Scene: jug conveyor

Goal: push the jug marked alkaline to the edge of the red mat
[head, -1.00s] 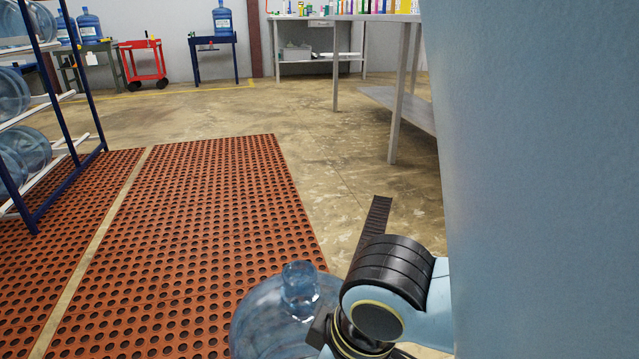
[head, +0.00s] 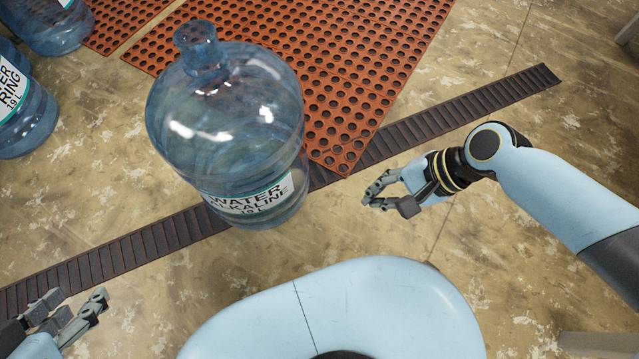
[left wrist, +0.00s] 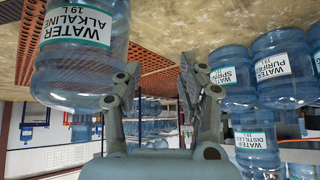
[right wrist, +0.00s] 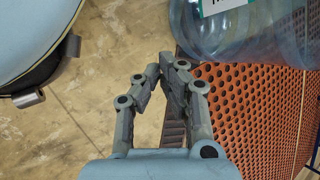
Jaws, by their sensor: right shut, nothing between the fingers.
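The alkaline jug (head: 225,125), clear blue with a white-green label, stands upright on the dark slotted floor strip, left of the red mat's near corner. The red mat (head: 390,65) has round holes; the jug hides part of its near side. The jug appears upside down in the left wrist view (left wrist: 80,72) and partly in the right wrist view (right wrist: 225,30). My left gripper (head: 75,312) is open and empty, low at the left, apart from the jug. My right gripper (head: 376,194) is shut and empty, right of the jug and near the mat corner, not touching the jug.
Other jugs stand at the upper left, one with a partly visible label (head: 20,110). The left wrist view shows several more, including a purified jug (left wrist: 275,70). The slotted strip (head: 470,105) crosses the floor diagonally. Concrete is clear in front of the jug.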

